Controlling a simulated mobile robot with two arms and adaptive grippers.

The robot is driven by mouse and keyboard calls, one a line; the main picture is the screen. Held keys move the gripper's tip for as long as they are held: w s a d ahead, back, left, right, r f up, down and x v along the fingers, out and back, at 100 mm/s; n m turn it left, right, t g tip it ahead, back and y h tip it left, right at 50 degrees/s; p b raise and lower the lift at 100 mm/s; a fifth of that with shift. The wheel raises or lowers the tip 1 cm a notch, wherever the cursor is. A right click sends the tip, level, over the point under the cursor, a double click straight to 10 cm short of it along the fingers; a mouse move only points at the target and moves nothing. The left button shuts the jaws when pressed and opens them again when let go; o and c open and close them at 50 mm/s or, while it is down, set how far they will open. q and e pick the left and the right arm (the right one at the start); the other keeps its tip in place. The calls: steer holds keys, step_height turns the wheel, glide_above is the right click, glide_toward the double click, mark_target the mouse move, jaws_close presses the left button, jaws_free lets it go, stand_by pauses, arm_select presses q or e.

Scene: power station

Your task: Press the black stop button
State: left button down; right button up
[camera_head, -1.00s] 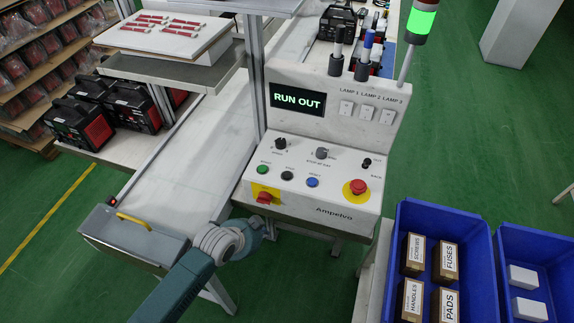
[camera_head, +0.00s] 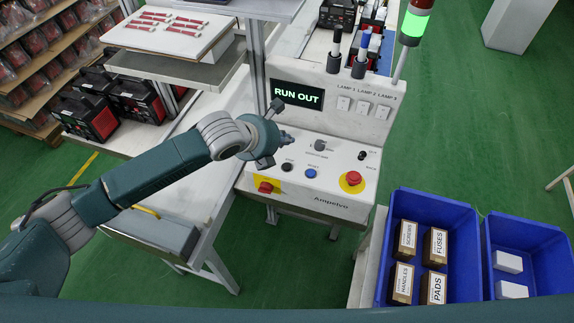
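The black button (camera_head: 287,167) is on the sloped top of the white control box (camera_head: 328,204), between the blue button (camera_head: 310,173) and the spot where the green button was seen earlier. My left gripper (camera_head: 288,139) comes in from the left above the box, up and slightly left of the black button in the picture, and apart from it. Its fingertips look drawn together, with the finger linkages sticking out to both sides. Nothing shows between them. The gripper hides the green button and covers the area of the black knob at upper left. My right gripper is out of view.
A red stop button on yellow (camera_head: 352,180) sits right on the box, and a red switch (camera_head: 266,187) on its front left. A selector (camera_head: 320,145) stands behind the buttons. Blue bins (camera_head: 450,203) stand at right.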

arm_select(q)
steer(key=shift+f, duration=0.1)
steer(key=b, duration=0.7)
glide_above(286, 168)
step_height(286, 168, down, 7)
steer(key=shift+r, duration=0.1)
steer(key=shift+f+b, duration=0.35)
steer(key=shift+f, duration=0.55)
steer(key=shift+f, duration=0.15)
steer(key=shift+f, duration=0.3)
steer(key=shift+f, duration=0.4)
stand_by(0.7)
stand_by(0.3)
steer(key=shift+r+p, duration=0.7)
steer(key=shift+r, duration=0.05)
